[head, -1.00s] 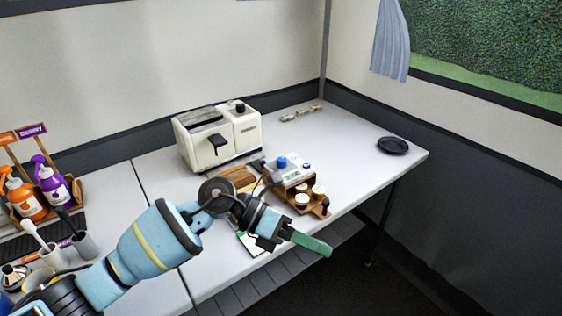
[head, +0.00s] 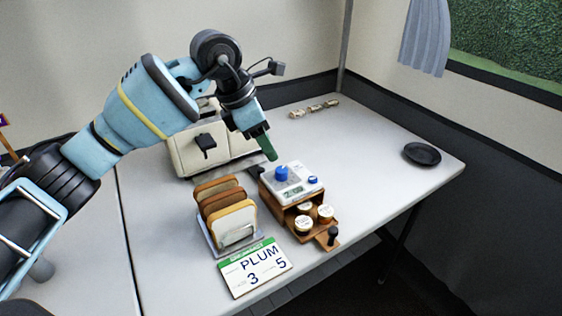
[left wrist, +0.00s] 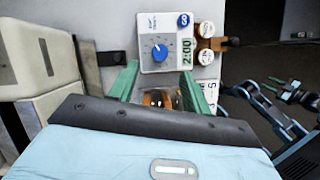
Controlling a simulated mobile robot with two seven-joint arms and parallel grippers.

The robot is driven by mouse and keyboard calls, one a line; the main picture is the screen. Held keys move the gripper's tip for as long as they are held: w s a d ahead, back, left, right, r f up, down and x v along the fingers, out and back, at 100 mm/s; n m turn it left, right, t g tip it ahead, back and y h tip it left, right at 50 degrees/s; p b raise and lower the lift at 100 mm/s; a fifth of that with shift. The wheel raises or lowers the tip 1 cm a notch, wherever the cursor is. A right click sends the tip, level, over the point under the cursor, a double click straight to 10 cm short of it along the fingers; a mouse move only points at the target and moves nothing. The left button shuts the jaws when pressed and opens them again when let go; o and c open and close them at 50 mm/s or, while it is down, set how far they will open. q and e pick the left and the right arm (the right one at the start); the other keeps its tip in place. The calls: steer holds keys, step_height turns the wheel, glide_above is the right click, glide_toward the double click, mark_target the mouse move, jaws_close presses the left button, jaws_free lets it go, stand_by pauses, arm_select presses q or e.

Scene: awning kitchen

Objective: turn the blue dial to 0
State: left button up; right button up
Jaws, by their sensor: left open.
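The blue dial (head: 281,173) is on the white top of a small timer (head: 297,193) that sits on a wooden stand. In the left wrist view, the blue dial (left wrist: 159,52) has a white pointer mark and a display (left wrist: 187,53) reads 2:00. A smaller blue knob (head: 312,180) is beside it. My left gripper (head: 266,148) has green fingertips above and behind the dial, apart from it. Its fingers (left wrist: 161,88) are spread, with nothing between them. My right gripper (left wrist: 298,93) seems to show at the right of the wrist view, too small to judge.
A cream toaster (head: 185,152) stands behind my left arm. A rack of bread slices (head: 234,222) and a PLUM card (head: 255,267) are left of and in front of the timer. Lidded jars (head: 304,223) sit in the stand. A black dish (head: 422,153) is at right, with clear table between.

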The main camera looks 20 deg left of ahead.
mark_target(281, 169)
arm_select(q)
steer(key=x, duration=0.7)
steer(key=shift+d+f+b, duration=0.2)
steer(key=shift+f+b, duration=0.1)
steer(key=c, duration=1)
